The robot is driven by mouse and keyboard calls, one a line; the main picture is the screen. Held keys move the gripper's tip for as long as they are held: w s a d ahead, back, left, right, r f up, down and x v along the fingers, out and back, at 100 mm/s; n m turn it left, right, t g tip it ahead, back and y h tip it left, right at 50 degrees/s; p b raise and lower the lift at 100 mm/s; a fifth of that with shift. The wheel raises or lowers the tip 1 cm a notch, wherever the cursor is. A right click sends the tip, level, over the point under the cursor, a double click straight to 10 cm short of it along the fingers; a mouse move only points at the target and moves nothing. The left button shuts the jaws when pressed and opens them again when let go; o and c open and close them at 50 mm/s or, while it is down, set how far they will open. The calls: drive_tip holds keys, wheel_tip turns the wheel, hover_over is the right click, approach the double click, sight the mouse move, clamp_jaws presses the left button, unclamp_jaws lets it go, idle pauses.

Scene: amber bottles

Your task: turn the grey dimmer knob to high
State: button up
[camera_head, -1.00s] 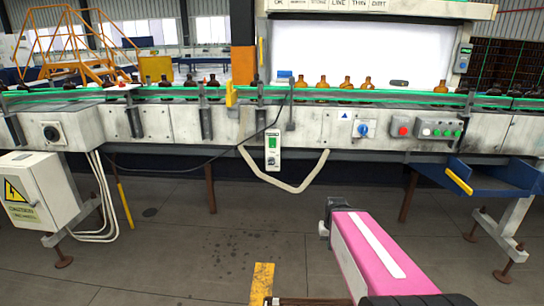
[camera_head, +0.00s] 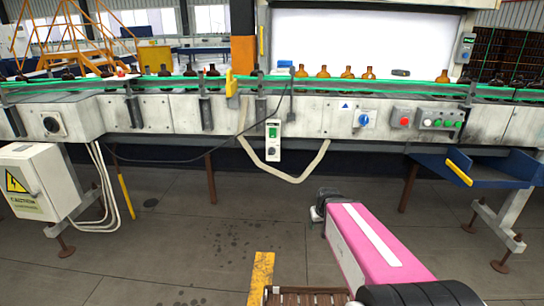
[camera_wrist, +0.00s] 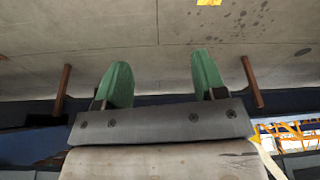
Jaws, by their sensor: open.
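A small dark grey knob (camera_head: 272,152) sits on the lower part of a narrow white control box (camera_head: 273,141) hanging below the conveyor's front. A green switch (camera_head: 272,132) is above it. The knob's pointer is too small to read. My gripper (camera_wrist: 156,76) shows two green fingers spread apart in the wrist view, with nothing between them. They are over bare floor in that view, and the knob does not show there. In the head view my pink arm is low and right of the box, well apart from it; the fingers cannot be made out there.
A pale hose (camera_head: 300,177) loops around the box's underside. A blue rotary knob (camera_head: 364,119), a red button (camera_head: 405,121) and a button panel (camera_head: 440,122) lie to the right. A blue chute (camera_head: 490,170) juts out at right.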

drive_tip(key=w+a+n+t+y, duration=0.1)
drive_tip(key=w+a+n+t, duration=0.1)
drive_tip(key=w+a+t, duration=0.55)
drive_tip(key=n+t+y, duration=0.2)
drive_tip(key=n+t, duration=0.3)
drive_tip(key=t, duration=0.6)
approach(272, 154)
drive_tip(key=x, duration=0.9)
drive_tip(key=shift+w, duration=0.3)
drive_tip(key=c, duration=0.9)
